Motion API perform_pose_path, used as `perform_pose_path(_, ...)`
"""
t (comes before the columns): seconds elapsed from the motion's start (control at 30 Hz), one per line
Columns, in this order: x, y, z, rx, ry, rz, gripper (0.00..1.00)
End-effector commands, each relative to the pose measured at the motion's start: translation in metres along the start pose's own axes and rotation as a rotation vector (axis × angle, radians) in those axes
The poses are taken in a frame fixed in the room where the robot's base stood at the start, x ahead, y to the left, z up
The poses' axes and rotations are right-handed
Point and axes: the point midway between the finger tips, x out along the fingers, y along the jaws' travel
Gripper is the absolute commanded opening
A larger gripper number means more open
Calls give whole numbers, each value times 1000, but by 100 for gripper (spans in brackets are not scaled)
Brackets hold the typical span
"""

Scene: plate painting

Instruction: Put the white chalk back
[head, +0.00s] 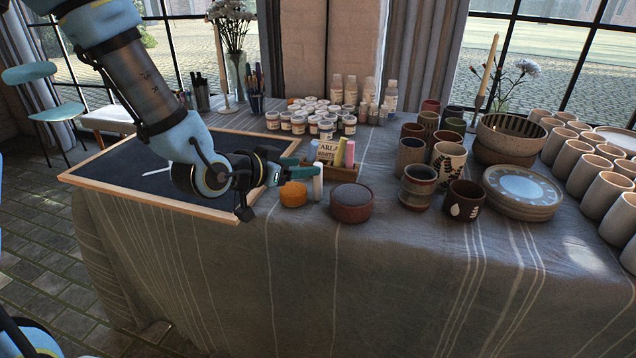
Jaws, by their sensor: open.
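The white chalk (318,182) is a pale upright stick at the tip of my gripper (308,174), just left of the front of the small wooden chalk box (372,178). My gripper comes in from the left, low over the table, with its jaws open around or beside the chalk; I cannot tell which. The box holds a pink chalk (340,152), a green-grey chalk (349,154) and a yellow chalk (327,151). Whether the white chalk's foot rests on the cloth or in the box is unclear.
An orange round pad (293,194) and a brown round pot (351,203) stand close in front. A framed blackboard (120,180) with white marks lies left under my arm. Paint jars (298,124) stand behind; cups (418,186) and plates (522,191) stand right.

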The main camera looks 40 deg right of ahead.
Motion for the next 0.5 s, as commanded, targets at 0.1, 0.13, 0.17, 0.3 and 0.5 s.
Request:
perform_pose_path(0.1,9,0,0,-1,-1,0,60)
perform_pose_path(0.13,10,0,0,-1,-1,-1,60)
perform_pose_path(0.17,12,0,-1,-1,-1,-1,60)
perform_pose_path(0.3,29,3,-3,-2,-2,1,60)
perform_pose_path(0.5,56,4,-3,-2,-3,-1,60)
